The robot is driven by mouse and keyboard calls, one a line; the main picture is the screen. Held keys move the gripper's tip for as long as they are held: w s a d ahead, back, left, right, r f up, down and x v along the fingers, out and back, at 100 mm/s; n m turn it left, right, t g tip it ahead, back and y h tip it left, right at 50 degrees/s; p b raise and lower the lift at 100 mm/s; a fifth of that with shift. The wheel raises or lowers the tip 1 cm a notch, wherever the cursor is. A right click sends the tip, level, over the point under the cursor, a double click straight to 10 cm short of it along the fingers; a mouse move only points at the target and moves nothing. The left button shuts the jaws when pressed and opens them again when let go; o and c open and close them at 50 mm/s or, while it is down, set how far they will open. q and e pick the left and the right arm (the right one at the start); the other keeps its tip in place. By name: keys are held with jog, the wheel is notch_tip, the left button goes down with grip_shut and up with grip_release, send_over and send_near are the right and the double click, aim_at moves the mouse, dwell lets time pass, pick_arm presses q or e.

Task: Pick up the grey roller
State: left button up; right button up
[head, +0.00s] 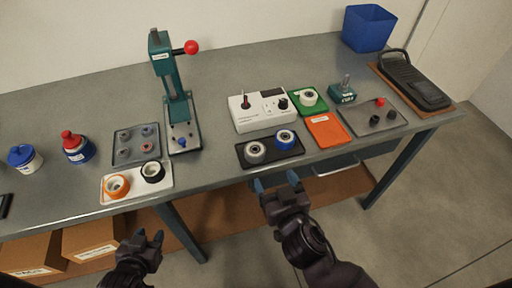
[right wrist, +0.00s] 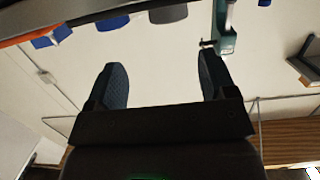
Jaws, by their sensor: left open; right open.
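The grey roller (head: 255,152) lies at the left end of a black tray (head: 270,162) near the table's front edge in the head view. A blue roller (head: 286,138) lies beside it in the same tray. My right gripper (head: 277,182) is open and empty, in front of the table edge and just below the black tray in the picture. Its spread fingers also show in the right wrist view (right wrist: 160,82), with nothing between them. My left gripper (head: 148,237) is open and empty, low in front of the table, well to the left of the grey roller.
A white tray (head: 136,193) holds an orange and a black roller. A teal press (head: 178,95) with a red knob stands behind. A white device (head: 262,121) stands behind the black tray. An orange tray (head: 326,133) lies to its right. Cardboard boxes (head: 92,238) sit below.

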aim_at(260, 155)
jog(key=shift+a+p+x, duration=0.15)
jog(key=shift+x, duration=2.6)
jog(key=shift+a+p+x, duration=0.15)
jog(key=shift+x, duration=2.55)
jog(key=shift+s, duration=0.1)
jog(key=c, duration=0.8)
